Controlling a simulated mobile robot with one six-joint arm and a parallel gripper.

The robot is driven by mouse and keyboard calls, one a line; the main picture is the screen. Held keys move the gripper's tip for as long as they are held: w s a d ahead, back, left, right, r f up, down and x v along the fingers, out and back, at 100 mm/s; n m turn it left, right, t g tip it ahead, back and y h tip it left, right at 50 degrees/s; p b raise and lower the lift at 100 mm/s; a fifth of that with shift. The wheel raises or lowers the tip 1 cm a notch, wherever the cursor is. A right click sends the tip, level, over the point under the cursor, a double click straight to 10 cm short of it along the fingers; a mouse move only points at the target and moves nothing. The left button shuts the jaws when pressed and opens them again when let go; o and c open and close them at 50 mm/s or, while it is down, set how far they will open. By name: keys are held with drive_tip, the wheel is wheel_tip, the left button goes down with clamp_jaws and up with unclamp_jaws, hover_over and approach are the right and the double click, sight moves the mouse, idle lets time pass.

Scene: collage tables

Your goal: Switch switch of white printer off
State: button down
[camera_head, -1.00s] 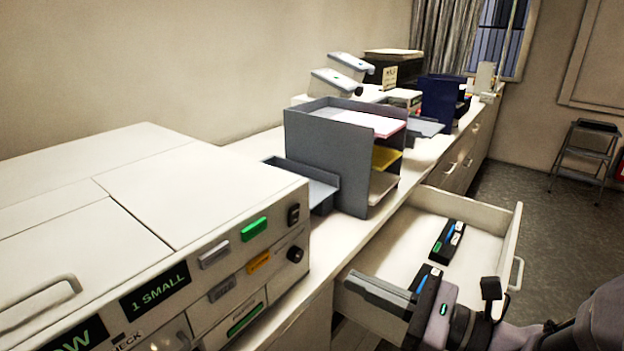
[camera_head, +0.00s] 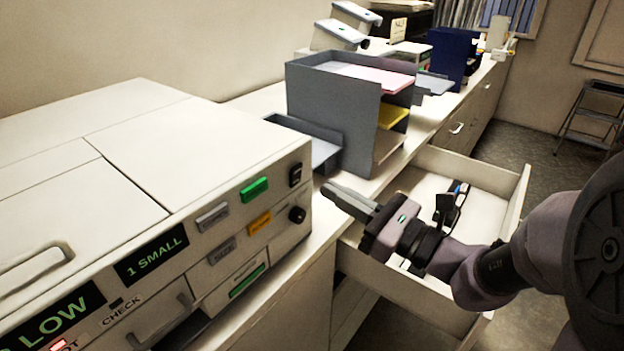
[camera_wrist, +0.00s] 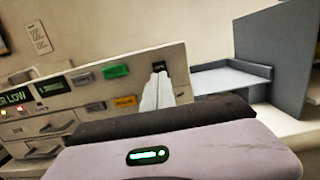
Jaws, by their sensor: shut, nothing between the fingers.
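The white printer (camera_head: 190,180) fills the left of the head view. Its black switch (camera_head: 295,174) is at the top right corner of the front panel, above a black knob (camera_head: 297,214). My gripper (camera_head: 328,188) is shut and empty, to the right of the panel in the head view, its fingers pointing toward the printer. In the wrist view the shut fingers (camera_wrist: 158,78) point at the panel just below and beside the switch (camera_wrist: 159,66). A gap to the panel seems to remain, but contact is hard to judge. The knob is hidden there.
A grey paper tray organiser (camera_head: 335,115) stands on the counter right of the printer. An open drawer (camera_head: 515,205) lies below my arm, with dark items inside. Green (camera_head: 254,189), grey and orange buttons sit left of the switch.

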sight(298, 169)
drive_tip(key=x, duration=0.5)
drive_tip(key=shift+w+a+b, duration=0.15)
drive_tip(key=shift+b, duration=0.15)
drive_tip(key=shift+r, duration=0.15)
